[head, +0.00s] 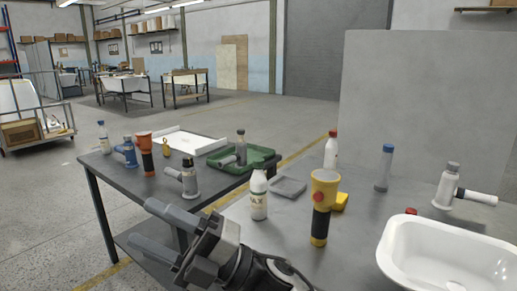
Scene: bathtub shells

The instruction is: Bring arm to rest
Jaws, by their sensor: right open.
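My right gripper (152,228) shows at the bottom of the head view, pointing left, its two grey fingers apart with nothing between them. It is in front of the dark table (110,182) and left of the grey worktop (285,262). It looks clear of the objects, though its exact height cannot be told. My left gripper is not in view.
On the worktop stand a white bottle (259,197), a yellow-and-black flashlight (322,208) and a white basin (395,258). The dark table holds a green tray (262,154), a white tray (187,140), an orange flashlight (146,153) and several bottles. Open floor lies left.

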